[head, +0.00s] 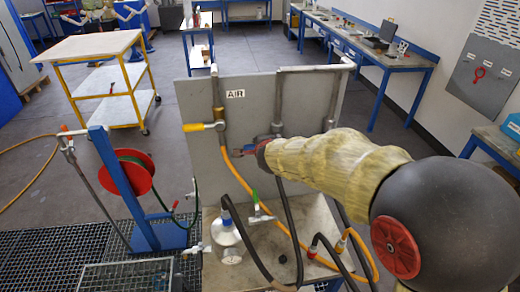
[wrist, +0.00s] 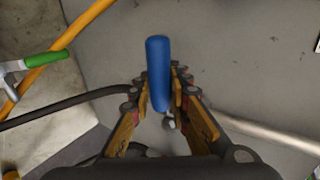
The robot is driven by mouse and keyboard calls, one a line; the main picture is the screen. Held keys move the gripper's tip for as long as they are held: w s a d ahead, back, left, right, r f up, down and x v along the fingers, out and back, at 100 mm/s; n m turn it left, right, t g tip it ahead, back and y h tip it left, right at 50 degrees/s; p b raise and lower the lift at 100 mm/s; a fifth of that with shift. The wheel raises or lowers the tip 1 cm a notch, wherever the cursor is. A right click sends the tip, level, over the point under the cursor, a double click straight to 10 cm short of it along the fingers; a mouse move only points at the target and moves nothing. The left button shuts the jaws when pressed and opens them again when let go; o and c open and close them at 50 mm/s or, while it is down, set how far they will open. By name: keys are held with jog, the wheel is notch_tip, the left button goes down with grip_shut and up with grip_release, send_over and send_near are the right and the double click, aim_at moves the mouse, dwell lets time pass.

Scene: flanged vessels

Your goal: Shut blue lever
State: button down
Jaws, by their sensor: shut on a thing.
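The blue lever (wrist: 158,72) stands upright in the wrist view, between the two fingers of my gripper (wrist: 157,90). The fingers close on it from both sides, and its lower end meets a small metal valve part (wrist: 169,122). In the head view my gripper (head: 243,151) is in front of the grey panel, below the AIR label; the blue lever cannot be made out there.
The grey panel (head: 190,95) carries pipes and a yellow-handled valve (head: 203,127). A green-handled valve (head: 257,207), a metal vessel (head: 227,240) and several hoses crowd the bench below. An orange hose (wrist: 85,22) passes left of my gripper.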

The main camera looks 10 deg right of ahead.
dwell(0.3)
jog(key=c, duration=1.7)
grip_release()
jog(key=shift+c, duration=0.2)
jog(key=shift+o, duration=0.4)
jog(key=v, duration=1.2)
